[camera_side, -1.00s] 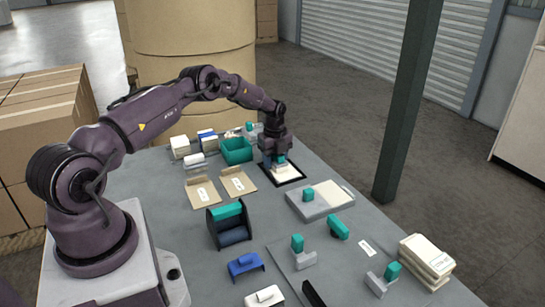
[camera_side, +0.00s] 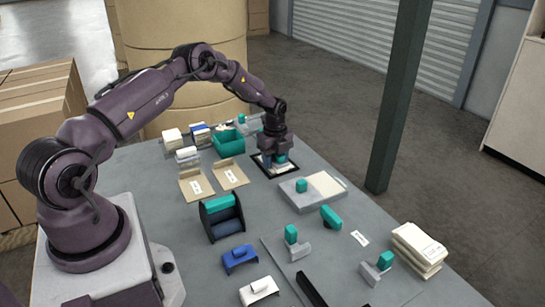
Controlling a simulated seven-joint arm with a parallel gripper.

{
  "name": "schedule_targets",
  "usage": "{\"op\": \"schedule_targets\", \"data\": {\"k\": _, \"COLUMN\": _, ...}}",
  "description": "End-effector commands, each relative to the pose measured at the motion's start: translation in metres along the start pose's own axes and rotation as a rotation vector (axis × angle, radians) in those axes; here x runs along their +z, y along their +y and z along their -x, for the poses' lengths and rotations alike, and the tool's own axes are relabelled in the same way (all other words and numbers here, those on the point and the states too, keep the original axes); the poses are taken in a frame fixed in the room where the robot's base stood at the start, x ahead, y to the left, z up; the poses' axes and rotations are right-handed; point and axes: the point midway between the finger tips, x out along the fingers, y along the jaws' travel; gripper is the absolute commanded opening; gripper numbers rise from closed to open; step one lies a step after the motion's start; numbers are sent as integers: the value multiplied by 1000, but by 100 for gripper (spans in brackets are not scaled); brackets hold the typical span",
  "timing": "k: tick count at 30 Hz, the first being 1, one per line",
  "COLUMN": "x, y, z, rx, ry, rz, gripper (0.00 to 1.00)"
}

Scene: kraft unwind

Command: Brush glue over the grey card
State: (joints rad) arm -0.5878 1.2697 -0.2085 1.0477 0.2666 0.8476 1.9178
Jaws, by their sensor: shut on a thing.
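My gripper (camera_side: 275,160) is shut on a small teal-handled tool (camera_side: 281,158), low over a black-rimmed frame (camera_side: 270,178) at the back of the table. A pale sheet (camera_side: 287,169) lies inside the frame, partly hidden by the gripper and tool. It looks cream rather than grey, and I cannot tell whether it is the card. The tool's lower end is too small and covered to tell whether it touches the sheet. A flat grey tray (camera_side: 296,201) with a cream panel and a teal-topped block (camera_side: 301,186) sits in front of the frame.
Two brown card pieces (camera_side: 230,174) lie left of the frame, with a teal bin (camera_side: 228,144) behind them. A dark holder with a teal top (camera_side: 220,205), a blue piece (camera_side: 239,259), teal-handled blocks (camera_side: 290,235) and stacked pale packs (camera_side: 418,250) stand nearer. A dark post (camera_side: 397,100) rises beyond the right edge.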

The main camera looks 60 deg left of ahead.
Motion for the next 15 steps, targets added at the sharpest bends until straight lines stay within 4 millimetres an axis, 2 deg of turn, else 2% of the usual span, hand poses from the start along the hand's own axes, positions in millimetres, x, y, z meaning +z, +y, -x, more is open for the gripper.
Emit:
{"op": "schedule_targets", "data": {"k": 7, "x": -16, "y": 0, "z": 1, "rx": -1, "ry": -1, "rz": 0, "gripper": 8}}
{"op": "schedule_targets", "data": {"k": 15, "x": -21, "y": -3, "z": 0, "rx": -2, "ry": -1, "rz": 1, "gripper": 8}}
